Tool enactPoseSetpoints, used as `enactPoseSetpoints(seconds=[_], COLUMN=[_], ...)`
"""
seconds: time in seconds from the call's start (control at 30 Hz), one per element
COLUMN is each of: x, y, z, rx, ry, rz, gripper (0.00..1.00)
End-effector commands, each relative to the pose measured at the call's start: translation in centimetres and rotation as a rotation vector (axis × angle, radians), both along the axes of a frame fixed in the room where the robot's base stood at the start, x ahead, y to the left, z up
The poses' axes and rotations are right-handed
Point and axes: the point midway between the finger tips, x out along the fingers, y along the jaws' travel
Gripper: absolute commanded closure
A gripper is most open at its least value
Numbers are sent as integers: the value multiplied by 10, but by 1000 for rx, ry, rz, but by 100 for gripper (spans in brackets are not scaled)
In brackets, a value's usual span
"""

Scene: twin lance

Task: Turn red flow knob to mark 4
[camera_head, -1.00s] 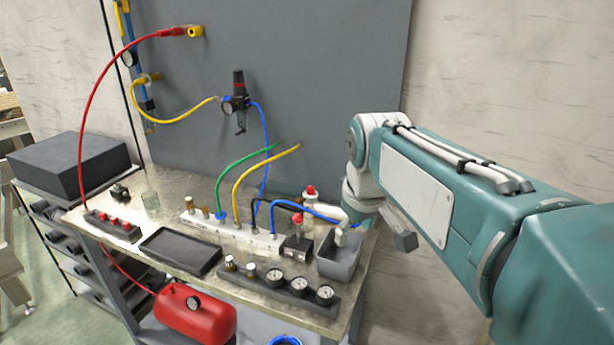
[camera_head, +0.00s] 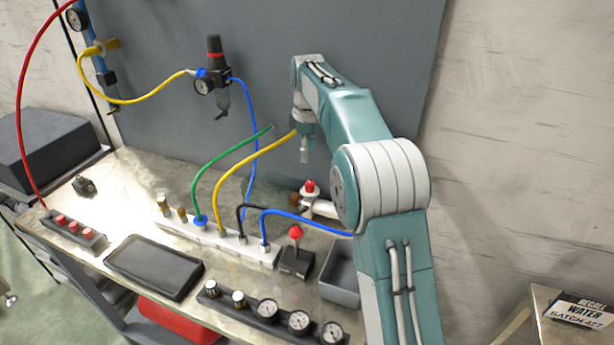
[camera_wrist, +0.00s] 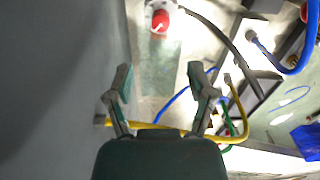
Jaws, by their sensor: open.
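A red knob (camera_head: 309,187) sits on a white fitting at the back right of the bench. In the wrist view a red knob (camera_wrist: 160,20) on a white round body shows at the top edge, ahead of the fingertips. No mark numbers on it are readable. My gripper (camera_head: 304,152) points down above and behind the knob, close to the grey back panel. In the wrist view my gripper (camera_wrist: 160,84) has its two fingers apart with nothing between them. It is not touching the knob.
A yellow hose (camera_head: 240,165) and a green hose (camera_head: 215,165) arch left of my gripper. A red ball-topped lever (camera_head: 295,233), a grey bin (camera_head: 341,290) and several gauges stand in front. A filter regulator (camera_head: 213,75) hangs on the grey panel (camera_head: 270,40).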

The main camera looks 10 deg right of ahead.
Motion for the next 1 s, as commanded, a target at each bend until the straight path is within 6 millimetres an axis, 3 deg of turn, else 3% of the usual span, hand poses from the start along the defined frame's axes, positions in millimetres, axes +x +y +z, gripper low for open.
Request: enactPoseSetpoints(seconds=[0.6,1.0], x=[0,1], y=[-2,-2], z=[-97,-106], rx=[1,1], ry=[3,0], rz=[-3,-4], gripper=[31,31])
